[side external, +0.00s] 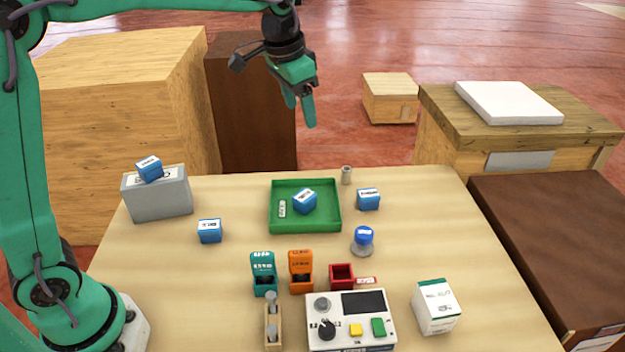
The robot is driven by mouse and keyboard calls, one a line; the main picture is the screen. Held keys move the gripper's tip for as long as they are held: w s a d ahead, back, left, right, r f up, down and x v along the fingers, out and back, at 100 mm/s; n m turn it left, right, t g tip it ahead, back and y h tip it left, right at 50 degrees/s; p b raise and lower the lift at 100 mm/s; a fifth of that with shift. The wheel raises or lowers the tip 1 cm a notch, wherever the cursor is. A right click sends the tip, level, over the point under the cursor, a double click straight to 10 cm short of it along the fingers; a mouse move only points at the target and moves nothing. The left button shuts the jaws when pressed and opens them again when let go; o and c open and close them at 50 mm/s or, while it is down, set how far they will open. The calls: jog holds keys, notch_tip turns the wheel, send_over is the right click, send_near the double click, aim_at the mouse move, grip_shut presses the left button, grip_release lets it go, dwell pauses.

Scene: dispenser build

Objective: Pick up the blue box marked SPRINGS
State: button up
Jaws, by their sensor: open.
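Several small blue boxes with white labels are in view, and the lettering is too small to tell which is marked SPRINGS. One blue box (149,168) sits on top of a grey box (160,200) at the left. A second blue box (209,231) stands on the table in front of it. A third blue box (304,201) lies turned at an angle inside the green tray (274,215). Another blue box (368,199) stands just right of the tray. My gripper (302,110) is open and empty, high above the table's far side, fingers pointing down.
A blue-topped round piece (363,236), teal dispenser (263,275), orange dispenser (301,272), red bin (341,277), control panel (350,322) and white carton (436,307) stand nearer the front. The table's right side is mostly clear.

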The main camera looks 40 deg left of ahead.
jog(key=w+d+f+m+g, duration=0.15)
jog(key=w+d+f, duration=0.25)
jog(key=w+f, duration=0.4)
jog(key=m+g, duration=0.1)
jog(key=m, duration=0.1)
send_over(367, 193)
notch_tip(367, 193, down, 11)
jog(key=shift+w+d+r, duration=0.1)
jog(key=shift+w+d, duration=0.05)
jog(key=shift+w+d+f, duration=0.1)
jog(key=shift+f, duration=0.3)
jog(key=shift+f, duration=0.1)
jog(key=shift+f, duration=1.2)
jog(key=shift+f, duration=0.1)
jog(key=shift+s+a+f, duration=0.1)
jog(key=shift+a+f, duration=0.05)
jog(key=shift+f, duration=1.1)
jog(key=shift+s+a+f, duration=0.1)
jog(key=shift+f, duration=1.15)
jog(key=shift+c, duration=0.2)
